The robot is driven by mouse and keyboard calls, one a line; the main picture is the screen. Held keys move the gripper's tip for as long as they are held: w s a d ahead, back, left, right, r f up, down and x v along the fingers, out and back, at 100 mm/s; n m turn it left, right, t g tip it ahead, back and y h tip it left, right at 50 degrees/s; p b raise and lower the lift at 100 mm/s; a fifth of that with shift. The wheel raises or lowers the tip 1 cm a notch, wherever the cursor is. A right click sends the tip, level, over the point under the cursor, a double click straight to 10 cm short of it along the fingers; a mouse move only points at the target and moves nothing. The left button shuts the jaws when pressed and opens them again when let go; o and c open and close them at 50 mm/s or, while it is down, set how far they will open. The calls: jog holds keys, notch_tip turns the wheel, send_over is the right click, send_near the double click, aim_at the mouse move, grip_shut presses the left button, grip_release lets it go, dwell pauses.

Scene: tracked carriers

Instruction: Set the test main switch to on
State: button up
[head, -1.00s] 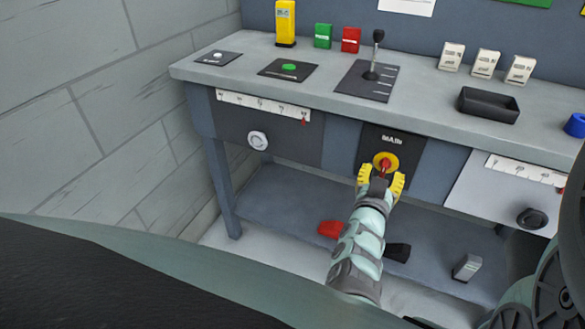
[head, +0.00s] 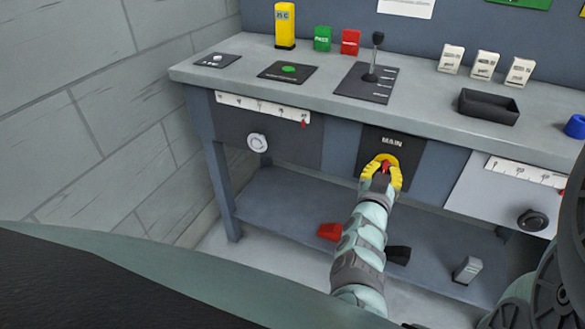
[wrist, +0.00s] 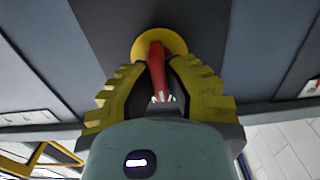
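The test main switch is a red handle (head: 386,167) on a round yellow disc (head: 391,158), set in a dark panel (head: 408,150) marked MAIN on the bench front. In the wrist view the red handle (wrist: 157,68) stands out from the yellow disc (wrist: 172,40) and runs nearly upright in the picture. My gripper (head: 384,173) is at the switch. In the wrist view its yellow fingers (wrist: 158,72) lie on both sides of the handle, their tips close in against it. The fingers hide part of the disc, and no on or off mark can be read.
A lever (head: 373,65), a green button (head: 289,69) and a black tray (head: 488,106) are on the bench top. A round knob (head: 257,142) is to the left, a dark knob (head: 531,220) to the right. Red (head: 330,231) and grey (head: 467,270) objects lie on the lower shelf.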

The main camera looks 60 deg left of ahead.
jog(key=shift+s+f, duration=0.1)
grip_shut()
jog(key=shift+m, duration=0.4)
jog(key=m, duration=0.3)
jog(key=shift+f+m+b, duration=0.15)
jog(key=shift+m+b, duration=0.25)
jog(key=m+b, duration=0.2)
jog(key=m, duration=0.2)
jog(key=shift+d+f+m, duration=0.1)
jog(key=shift+f+m, duration=0.05)
jog(key=shift+m, duration=0.15)
jog(key=m+b, duration=0.4)
jog(key=m, duration=0.1)
jog(key=shift+f, duration=0.1)
jog(key=shift+m+b, duration=1.15)
jog(key=shift+m, duration=0.55)
